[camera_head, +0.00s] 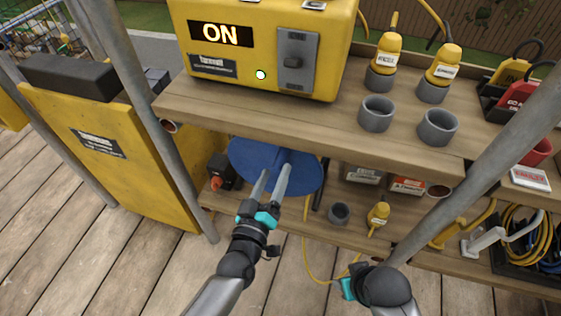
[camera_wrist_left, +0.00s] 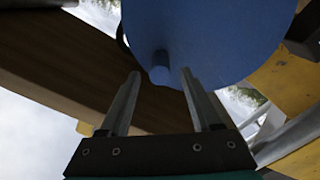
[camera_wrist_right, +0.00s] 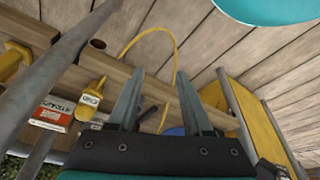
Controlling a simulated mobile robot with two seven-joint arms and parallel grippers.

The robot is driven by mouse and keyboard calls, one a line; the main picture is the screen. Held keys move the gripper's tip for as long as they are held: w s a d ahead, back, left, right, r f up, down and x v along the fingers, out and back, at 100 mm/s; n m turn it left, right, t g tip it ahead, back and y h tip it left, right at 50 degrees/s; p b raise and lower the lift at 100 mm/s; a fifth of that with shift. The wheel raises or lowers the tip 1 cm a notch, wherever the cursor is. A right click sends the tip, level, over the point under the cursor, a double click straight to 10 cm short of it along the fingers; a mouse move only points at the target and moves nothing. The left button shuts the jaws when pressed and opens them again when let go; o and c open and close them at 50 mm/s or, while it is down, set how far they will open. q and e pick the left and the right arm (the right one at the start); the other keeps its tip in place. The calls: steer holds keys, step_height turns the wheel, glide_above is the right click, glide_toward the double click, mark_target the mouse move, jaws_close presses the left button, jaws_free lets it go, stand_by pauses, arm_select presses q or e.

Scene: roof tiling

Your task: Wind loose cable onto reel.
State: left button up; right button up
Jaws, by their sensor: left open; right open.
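The blue reel (camera_head: 240,160) stands at the lower shelf under the bench top. Its round face and a short blue peg (camera_wrist_left: 159,75) show in the left wrist view. My left gripper (camera_head: 276,174) is open in front of the reel face. The peg appears between its fingertips; I cannot tell whether they touch it. The loose yellow cable (camera_head: 306,250) hangs below the lower shelf and curves near the deck. It also arcs past the fingers in the right wrist view (camera_wrist_right: 148,32). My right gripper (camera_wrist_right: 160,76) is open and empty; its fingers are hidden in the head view.
A yellow box (camera_head: 262,45) reading ON stands on the bench top (camera_head: 220,108), beside yellow plugs and grey sockets. A yellow plug (camera_head: 378,215) and a grey socket (camera_head: 339,212) sit on the lower shelf. Grey poles (camera_head: 480,150) flank the bench. The deck in front is open.

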mark_target(281, 159)
arm_select(q)
steer(key=shift+b+x, duration=0.75)
steer(key=shift+x, duration=2)
arm_select(e)
steer(key=shift+t, duration=0.3)
steer(key=shift+w+r, duration=0.25)
steer(key=shift+r, duration=0.75)
steer(key=shift+w+r, duration=0.2)
steer(key=shift+r, duration=0.75)
arm_select(q)
steer(key=shift+c, duration=0.2)
jaws_close()
